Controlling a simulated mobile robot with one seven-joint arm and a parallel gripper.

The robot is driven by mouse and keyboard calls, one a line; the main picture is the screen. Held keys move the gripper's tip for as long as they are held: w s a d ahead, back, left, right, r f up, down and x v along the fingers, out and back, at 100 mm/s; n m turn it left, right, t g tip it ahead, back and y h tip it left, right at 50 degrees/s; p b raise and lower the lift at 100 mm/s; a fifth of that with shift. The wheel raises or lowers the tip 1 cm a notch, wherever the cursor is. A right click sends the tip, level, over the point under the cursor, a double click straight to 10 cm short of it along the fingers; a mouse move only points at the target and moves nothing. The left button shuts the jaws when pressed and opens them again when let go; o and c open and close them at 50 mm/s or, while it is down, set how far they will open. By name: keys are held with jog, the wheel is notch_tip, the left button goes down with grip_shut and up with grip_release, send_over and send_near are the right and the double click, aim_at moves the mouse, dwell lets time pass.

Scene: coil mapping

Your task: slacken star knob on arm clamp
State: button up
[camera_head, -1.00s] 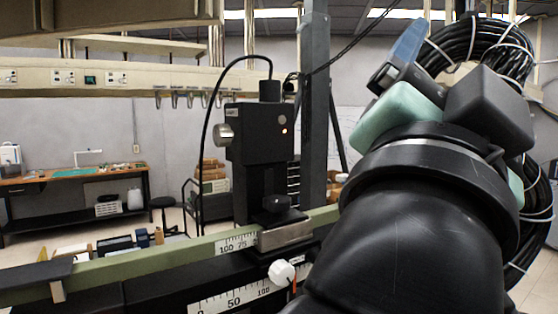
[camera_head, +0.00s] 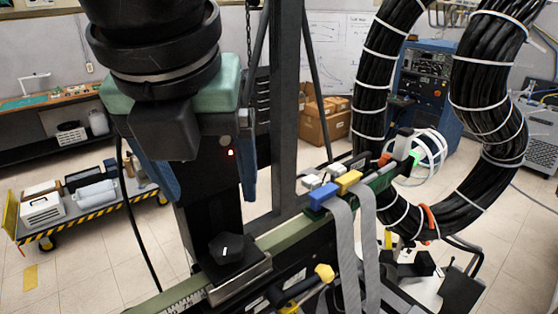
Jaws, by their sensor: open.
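A black lobed knob (camera_head: 229,250) with a short white mark sits on the clamp at the foot of a dark upright (camera_head: 205,218). The clamp has a silver block (camera_head: 240,282) on a green rail (camera_head: 290,236). My gripper (camera_head: 212,198) hangs down from the upper left, with a teal body and blue fingers. It is open, its fingers appearing on either side of the dark upright's housing, above the knob and apart from it. Whether the fingers are in front of the housing or around it, I cannot tell. My wrist hides the housing's top.
Yellow and blue clips (camera_head: 335,190) and grey straps (camera_head: 347,255) sit on the rail to the right. A yellow knob (camera_head: 324,273) is in front. Thick black cable bundles (camera_head: 480,100) loop at right. A trolley (camera_head: 90,205) stands at left on open floor.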

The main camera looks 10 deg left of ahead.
aim_at(226, 244)
jog(key=b+x, duration=0.1)
jog(key=x, duration=0.2)
jog(key=b+x, duration=0.2)
jog(key=x, duration=0.1)
jog(key=s+b+x, duration=0.1)
jog(key=b+x, duration=0.1)
jog(key=x, duration=0.1)
jog(key=shift+d+f, duration=0.1)
jog(key=shift+f, duration=0.1)
jog(key=shift+f+b, duration=0.8)
jog(key=shift+b, duration=0.3)
jog(key=shift+w+f, duration=0.35)
jog(key=shift+w, duration=0.1)
jog(key=shift+s+r, duration=0.1)
jog(key=shift+s, duration=0.1)
jog(key=shift+c, duration=1.9)
grip_shut()
